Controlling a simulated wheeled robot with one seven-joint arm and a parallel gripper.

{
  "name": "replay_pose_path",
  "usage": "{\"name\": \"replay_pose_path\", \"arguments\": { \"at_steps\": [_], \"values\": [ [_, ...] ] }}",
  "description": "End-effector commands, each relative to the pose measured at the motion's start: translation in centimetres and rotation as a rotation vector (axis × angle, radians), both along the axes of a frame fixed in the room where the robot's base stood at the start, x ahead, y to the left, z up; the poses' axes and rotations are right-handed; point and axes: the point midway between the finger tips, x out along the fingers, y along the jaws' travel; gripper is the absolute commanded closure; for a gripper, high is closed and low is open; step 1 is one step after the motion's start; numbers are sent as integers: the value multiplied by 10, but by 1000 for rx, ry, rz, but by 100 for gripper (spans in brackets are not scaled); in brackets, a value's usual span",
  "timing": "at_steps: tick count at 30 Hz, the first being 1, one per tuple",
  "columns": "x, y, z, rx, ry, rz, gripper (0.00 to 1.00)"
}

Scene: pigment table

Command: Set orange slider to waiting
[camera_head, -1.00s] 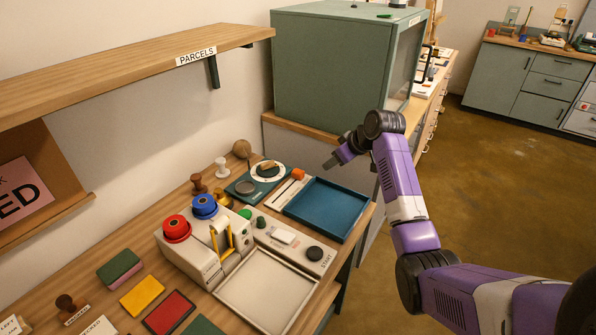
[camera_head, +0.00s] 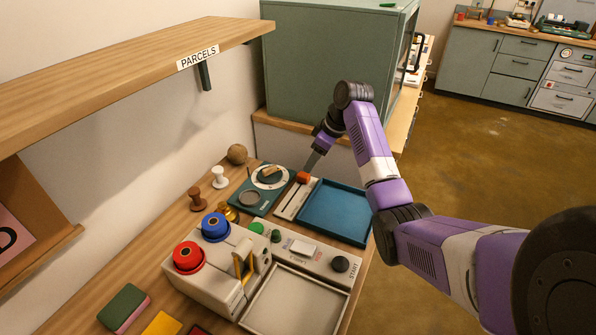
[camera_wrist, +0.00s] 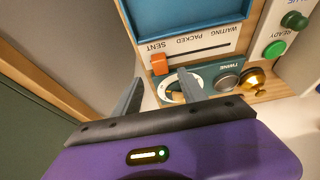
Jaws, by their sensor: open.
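The orange slider (camera_head: 303,178) is a small block on a pale panel beside the blue tray. In the wrist view the orange slider (camera_wrist: 159,64) sits at the SENT end of its dark slot, with PACKED and WAITING labels further along to the right. My gripper (camera_head: 311,166) reaches down close to the slider from above. In the wrist view my gripper (camera_wrist: 160,78) is open, its two fingers spread on either side of the slider's line, with nothing between them. Whether a finger touches the slider cannot be told.
The blue tray (camera_head: 335,211) lies right of the slider panel. The twine plate (camera_head: 246,200) with its round dial is to the left. A machine with red and blue spools (camera_head: 215,228) stands nearer. The green cabinet (camera_head: 325,60) is behind my arm.

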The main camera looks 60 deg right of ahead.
Motion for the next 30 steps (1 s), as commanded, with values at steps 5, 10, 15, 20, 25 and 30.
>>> {"name": "replay_pose_path", "arguments": {
  "at_steps": [5, 10, 15, 20, 25, 30],
  "values": [
    [9, 2, -23, 2, 3, 1, 51],
    [19, 2, -47, 2, 2, 1, 51],
    [26, 2, -63, 1, 1, 1, 51],
    [28, 1, -68, -1, 0, 0, 51],
    [28, 1, -68, -1, -1, 0, 51],
    [28, 1, -67, -1, -1, 0, 78]
  ]
}}
